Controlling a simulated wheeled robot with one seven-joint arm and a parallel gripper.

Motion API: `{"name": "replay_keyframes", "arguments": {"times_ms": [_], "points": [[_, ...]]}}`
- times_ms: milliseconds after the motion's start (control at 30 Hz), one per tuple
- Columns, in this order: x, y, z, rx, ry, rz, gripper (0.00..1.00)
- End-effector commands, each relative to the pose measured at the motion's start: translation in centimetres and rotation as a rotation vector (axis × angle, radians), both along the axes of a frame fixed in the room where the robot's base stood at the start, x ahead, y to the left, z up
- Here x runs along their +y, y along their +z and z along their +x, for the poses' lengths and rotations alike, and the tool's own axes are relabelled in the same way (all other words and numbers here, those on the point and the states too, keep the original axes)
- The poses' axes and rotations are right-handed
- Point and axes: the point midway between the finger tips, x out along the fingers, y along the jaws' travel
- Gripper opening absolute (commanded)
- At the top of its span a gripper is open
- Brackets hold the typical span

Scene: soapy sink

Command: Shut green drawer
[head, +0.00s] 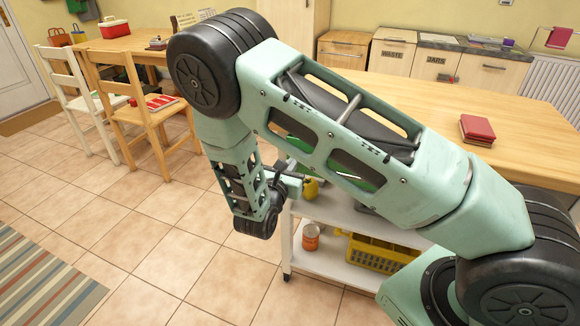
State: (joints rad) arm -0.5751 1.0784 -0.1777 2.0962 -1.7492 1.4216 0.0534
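No green drawer can be made out for sure. Bright green patches (370,177) show through the openings of my arm, on or by the white shelf unit, but my arm hides most of them and I cannot tell what they belong to. My gripper (284,181) is at the low end of my bent arm, near the left edge of the unit's upper level. Its fingers are small and partly hidden, so I cannot tell whether it is open or shut.
The white shelf unit (327,268) holds a yellow crate (372,262) and an orange-white can (311,237) below, and a yellow object (311,188) above. A wooden counter (435,103) carries red books (477,129). Chairs (150,115) stand left; tiled floor (150,240) is open.

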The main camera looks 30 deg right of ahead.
Motion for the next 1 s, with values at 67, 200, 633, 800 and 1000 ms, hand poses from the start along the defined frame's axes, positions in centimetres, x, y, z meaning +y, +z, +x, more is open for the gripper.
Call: {"name": "replay_keyframes", "arguments": {"times_ms": [67,200,633,800,1000], "points": [[0.0,0.0,0.0,0.0,0.0,0.0,0.0],[-0.2,0.0,0.2,0.0,-0.001,0.0,0.0],[-3.8,0.0,3.0,-0.001,0.0,0.0,0.0],[-3.9,0.1,3.1,-0.004,-0.001,-0.002,0.0],[-3.4,0.2,3.2,-0.006,-0.001,-0.001,0.0]]}}
